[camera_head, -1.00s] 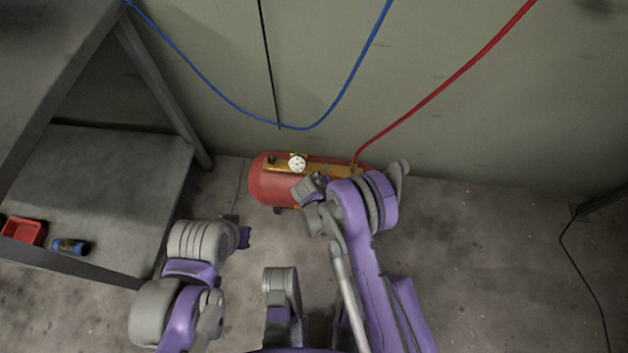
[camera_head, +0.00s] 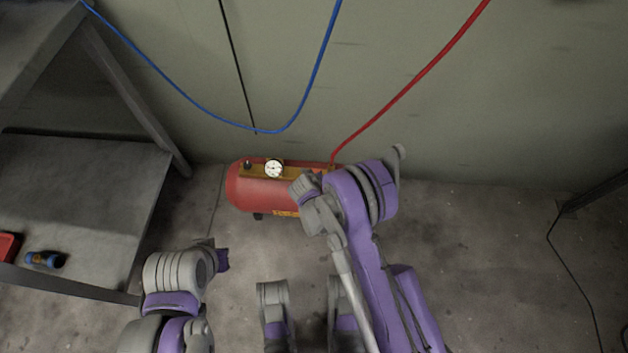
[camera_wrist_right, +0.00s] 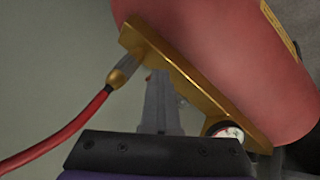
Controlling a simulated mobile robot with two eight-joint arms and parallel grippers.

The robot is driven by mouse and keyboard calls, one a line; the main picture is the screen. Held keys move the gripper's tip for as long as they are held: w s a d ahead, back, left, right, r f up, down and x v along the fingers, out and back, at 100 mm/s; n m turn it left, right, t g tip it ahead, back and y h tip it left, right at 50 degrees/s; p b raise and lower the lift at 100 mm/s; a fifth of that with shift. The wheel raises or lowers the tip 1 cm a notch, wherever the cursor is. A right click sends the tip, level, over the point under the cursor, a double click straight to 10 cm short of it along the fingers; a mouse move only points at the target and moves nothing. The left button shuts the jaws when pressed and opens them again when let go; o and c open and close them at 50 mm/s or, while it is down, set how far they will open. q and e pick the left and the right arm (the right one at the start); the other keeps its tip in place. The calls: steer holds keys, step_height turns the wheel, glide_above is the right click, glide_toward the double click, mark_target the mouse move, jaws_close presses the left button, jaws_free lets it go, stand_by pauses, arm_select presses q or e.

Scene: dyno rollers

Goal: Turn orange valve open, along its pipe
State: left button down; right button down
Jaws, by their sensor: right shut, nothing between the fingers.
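The red compressor tank (camera_head: 245,190) stands on the floor against the wall, with an orange-gold bar on its top (camera_head: 258,173). The bar also shows in the right wrist view (camera_wrist_right: 215,100), running diagonally along the red tank (camera_wrist_right: 215,45). I cannot make out a separate orange valve handle; my fingers cover part of the bar. My right gripper (camera_wrist_right: 158,85) is shut and empty, its fingertips in front of or at the bar, between hose fitting and gauge; contact is unclear. My left gripper (camera_head: 222,260) shows only as a purple edge, low over the floor and away from the tank.
A red hose (camera_head: 410,85) joins the bar through a brass fitting (camera_wrist_right: 122,75). A white gauge (camera_head: 273,169) sits on the bar. A blue hose (camera_head: 200,103) hangs along the wall. A grey shelf table (camera_head: 90,180) stands left. Floor at right is mostly clear.

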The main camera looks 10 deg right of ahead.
steer(key=shift+w+d, duration=0.3)
steer(key=shift+d, duration=0.05)
arm_select(q)
steer(key=shift+f, duration=0.1)
arm_select(e)
steer(key=shift+w+d, duration=0.15)
steer(key=shift+w, duration=0.05)
stand_by(0.3)
arm_select(q)
steer(key=shift+s, duration=0.15)
arm_select(e)
steer(key=shift+s, duration=0.1)
